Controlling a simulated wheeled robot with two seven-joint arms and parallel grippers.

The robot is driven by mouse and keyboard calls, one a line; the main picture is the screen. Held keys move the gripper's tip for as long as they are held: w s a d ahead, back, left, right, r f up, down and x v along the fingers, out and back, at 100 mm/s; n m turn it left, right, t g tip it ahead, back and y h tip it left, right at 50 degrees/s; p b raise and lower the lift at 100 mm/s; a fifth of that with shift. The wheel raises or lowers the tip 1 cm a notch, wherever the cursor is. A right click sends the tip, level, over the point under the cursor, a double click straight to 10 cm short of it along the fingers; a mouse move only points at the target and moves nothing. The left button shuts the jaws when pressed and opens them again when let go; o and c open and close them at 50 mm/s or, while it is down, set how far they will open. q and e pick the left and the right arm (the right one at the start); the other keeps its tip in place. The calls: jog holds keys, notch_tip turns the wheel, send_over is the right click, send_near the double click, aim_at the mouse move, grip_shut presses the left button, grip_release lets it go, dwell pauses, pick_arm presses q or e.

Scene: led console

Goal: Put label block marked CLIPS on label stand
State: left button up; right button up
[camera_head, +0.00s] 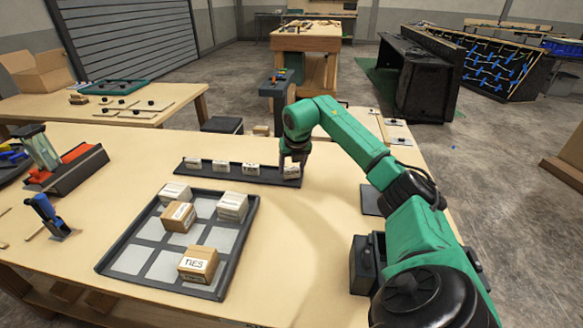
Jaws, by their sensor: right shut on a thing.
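The label stand (236,175) is a long, low black strip on the wooden table. Several small white label blocks stand along it, such as this left one (193,162); their words are too small to read. My right gripper (292,162) points down at the stand's right end and is shut on a small pale label block (291,171). That block is at the stand's surface, and I cannot tell whether it touches it. Its marking is too small to read as CLIPS, and the fingers partly hide its top. My left gripper is not in view.
A dark compartment tray (116,267) holds several boxes, including one marked TIES (198,264). A red and black device (72,170) and a blue tool (47,214) stand at the left.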

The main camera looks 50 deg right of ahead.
jog(key=shift+f, duration=0.15)
jog(key=o, duration=1.4)
jog(key=shift+f, duration=0.1)
jog(key=v, duration=1.2)
jog(key=shift+s, duration=0.1)
